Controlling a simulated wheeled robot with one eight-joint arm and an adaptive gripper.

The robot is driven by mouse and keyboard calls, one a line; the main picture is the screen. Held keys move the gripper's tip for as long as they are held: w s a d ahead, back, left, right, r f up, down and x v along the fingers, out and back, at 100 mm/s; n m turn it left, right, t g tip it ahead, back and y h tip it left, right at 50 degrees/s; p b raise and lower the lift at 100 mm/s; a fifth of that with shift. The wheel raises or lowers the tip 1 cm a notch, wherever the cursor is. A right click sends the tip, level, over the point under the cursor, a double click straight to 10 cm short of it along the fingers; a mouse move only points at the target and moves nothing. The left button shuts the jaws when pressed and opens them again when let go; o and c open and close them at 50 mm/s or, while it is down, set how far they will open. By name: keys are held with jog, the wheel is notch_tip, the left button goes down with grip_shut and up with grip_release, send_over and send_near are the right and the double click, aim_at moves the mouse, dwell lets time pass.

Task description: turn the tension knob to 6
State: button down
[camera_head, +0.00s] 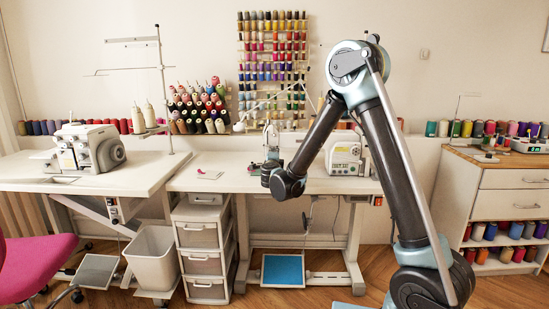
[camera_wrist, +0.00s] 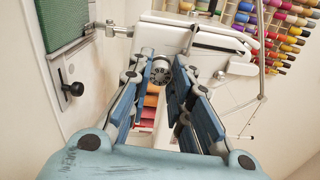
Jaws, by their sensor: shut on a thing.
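The tension knob (camera_wrist: 160,70) is a small grey, round dial with marks on its face, on the front of the white sewing machine (camera_wrist: 165,35). The wrist view shows my gripper (camera_wrist: 160,77) with one finger on each side of it, shut on its rim. I cannot read its numbers at this size. In the head view the sewing machine (camera_head: 345,158) stands on the middle table, and my gripper (camera_head: 271,153) is at its left end. There the knob is too small to make out or hidden by my gripper.
The white sewing table (camera_head: 225,172) has free room left of the machine. A small pink item (camera_head: 208,174) lies there. Thread spools (camera_head: 272,60) fill a wall rack behind. A serger (camera_head: 88,148) stands on the left table. In the wrist view a black screw knob (camera_wrist: 73,89) sits at left.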

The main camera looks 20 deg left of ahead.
jog(key=shift+s+a, duration=0.1)
jog(key=shift+a, duration=0.05)
jog(key=c, duration=1.4)
grip_release()
jog(key=shift+f, duration=0.1)
jog(key=shift+c, duration=0.2)
jog(key=v, duration=1.1)
jog(key=shift+s+d, duration=0.3)
jog(key=shift+s, duration=0.05)
